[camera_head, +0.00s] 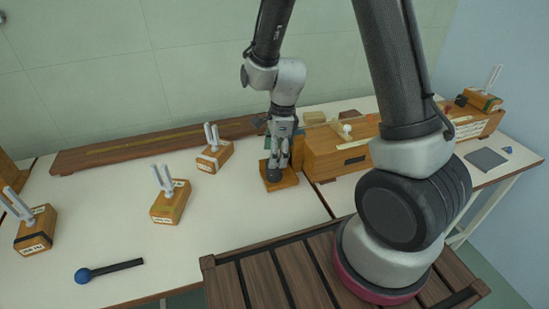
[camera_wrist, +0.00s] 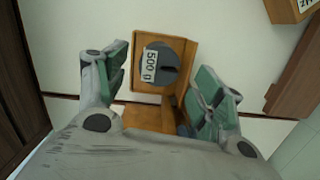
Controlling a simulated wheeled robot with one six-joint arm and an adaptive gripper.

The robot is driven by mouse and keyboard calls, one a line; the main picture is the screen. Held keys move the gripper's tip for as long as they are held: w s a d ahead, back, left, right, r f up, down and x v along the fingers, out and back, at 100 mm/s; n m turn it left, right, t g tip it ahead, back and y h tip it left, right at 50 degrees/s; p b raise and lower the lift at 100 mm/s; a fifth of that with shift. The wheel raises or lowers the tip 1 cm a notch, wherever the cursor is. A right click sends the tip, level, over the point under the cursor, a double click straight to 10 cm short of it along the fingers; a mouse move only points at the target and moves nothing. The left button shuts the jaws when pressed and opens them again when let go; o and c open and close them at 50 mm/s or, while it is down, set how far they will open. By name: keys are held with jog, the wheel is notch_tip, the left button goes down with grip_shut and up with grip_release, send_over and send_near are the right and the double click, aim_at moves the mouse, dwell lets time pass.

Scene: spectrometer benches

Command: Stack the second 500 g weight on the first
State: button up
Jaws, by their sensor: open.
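A dark round weight with a white "500 g" label (camera_wrist: 172,72) sits on a wooden stand (camera_wrist: 184,44) in the wrist view. My gripper (camera_wrist: 160,82) is open, with its green pads on either side of the weight and apart from it. In the head view my gripper (camera_head: 279,155) points down over the wooden stand (camera_head: 291,181), close above the dark weight (camera_head: 273,175). I can make out only one weight. Whether another lies beneath it or is hidden by my arm, I cannot tell.
Wooden blocks with tuning forks stand to the left (camera_head: 170,207), (camera_head: 215,157), (camera_head: 36,232). A blue-headed mallet (camera_head: 84,275) lies near the front edge. A long wooden box (camera_head: 338,158) stands close to the right of the stand. The white table (camera_head: 110,200) has free room between the blocks.

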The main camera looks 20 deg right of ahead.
jog(key=s+d+r+n+t, duration=0.1)
jog(key=s+d+r+n, duration=0.2)
jog(key=r, duration=0.4)
jog(key=s+d+r+n, duration=0.2)
jog(key=d+r+n, duration=0.1)
jog(key=r, duration=0.5)
jog(key=s+d+r+n+t, duration=0.1)
jog(key=s+d+r+n, duration=0.2)
jog(key=r, duration=0.4)
jog(key=s+d+r+n+t, duration=0.1)
jog(key=s+d+r+n, duration=0.1)
jog(key=s+n, duration=0.3)
jog(key=s+d+r+n+t+h, duration=0.1)
jog(key=s+d+r+n, duration=0.2)
jog(key=s+n, duration=0.2)
jog(key=shift+s+d+n, duration=0.25)
jog(key=shift+s+n, duration=0.05)
jog(key=shift+s, duration=0.25)
